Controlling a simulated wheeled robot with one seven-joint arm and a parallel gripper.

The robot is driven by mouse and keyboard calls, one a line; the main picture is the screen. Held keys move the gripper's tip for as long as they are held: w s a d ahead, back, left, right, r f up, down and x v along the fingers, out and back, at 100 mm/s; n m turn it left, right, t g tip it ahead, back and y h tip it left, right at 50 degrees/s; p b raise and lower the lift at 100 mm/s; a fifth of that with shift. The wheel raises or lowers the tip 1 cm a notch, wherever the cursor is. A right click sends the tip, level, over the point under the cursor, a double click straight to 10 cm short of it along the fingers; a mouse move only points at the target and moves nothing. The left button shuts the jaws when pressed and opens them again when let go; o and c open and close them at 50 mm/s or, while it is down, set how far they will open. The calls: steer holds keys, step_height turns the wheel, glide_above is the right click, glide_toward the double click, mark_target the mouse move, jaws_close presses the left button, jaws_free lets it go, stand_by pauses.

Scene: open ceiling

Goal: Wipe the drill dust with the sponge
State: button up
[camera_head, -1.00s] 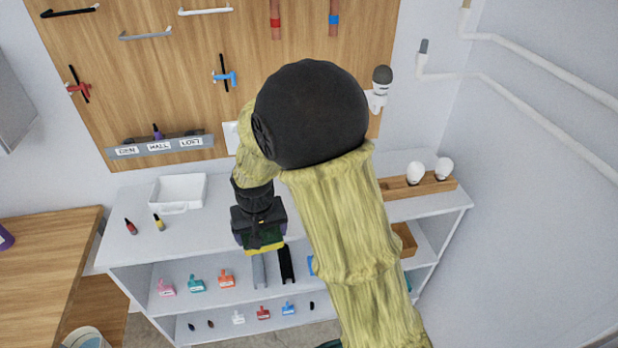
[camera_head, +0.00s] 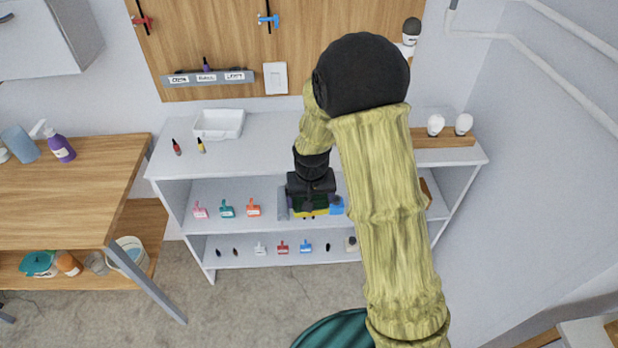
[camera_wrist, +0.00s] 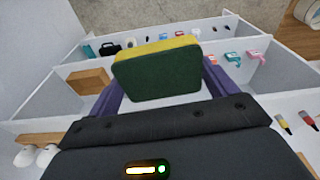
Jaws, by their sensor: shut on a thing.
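My gripper (camera_head: 312,203) is shut on the sponge (camera_wrist: 158,72), which is yellow on one side and dark green on the other. In the wrist view the sponge sits between the two purple fingers. In the head view the sponge (camera_head: 308,211) shows only in small part below my gripper, in front of the white shelf unit (camera_head: 272,135). I cannot make out any drill dust in either view.
The top board holds a white tray (camera_head: 219,124), small bottles and a wooden bulb holder (camera_head: 445,138). Several coloured small items stand on the lower shelves. A wooden table (camera_head: 70,190) with a purple spray bottle (camera_head: 60,147) stands at left. The floor between is clear.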

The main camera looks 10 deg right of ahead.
steer(key=w+d+f, duration=0.2)
steer(key=d+f, duration=0.7)
steer(key=f, duration=0.1)
steer(key=shift+m, duration=0.3)
steer(key=shift+d, duration=0.15)
